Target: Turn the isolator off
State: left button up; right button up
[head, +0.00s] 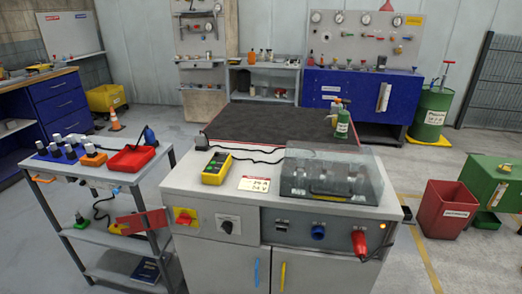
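The isolator (185,217) is a red rotary handle on a yellow plate, at the upper left of the grey cabinet's front face. Which way its handle points is too small to tell for sure. To its right, on the same front, is a black rotary knob (227,226) on a pale plate. Neither of my grippers is in view, and nothing touches the isolator.
The grey cabinet (225,188) carries a yellow pendant box (216,168) and a clear cover (330,176) on top. A red plug (360,243) sticks out at the front right. A cart (100,171) stands close on the left, with a red panel (141,221) near the isolator.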

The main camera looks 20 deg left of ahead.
aim_at(185, 219)
jog(key=u, duration=1.3)
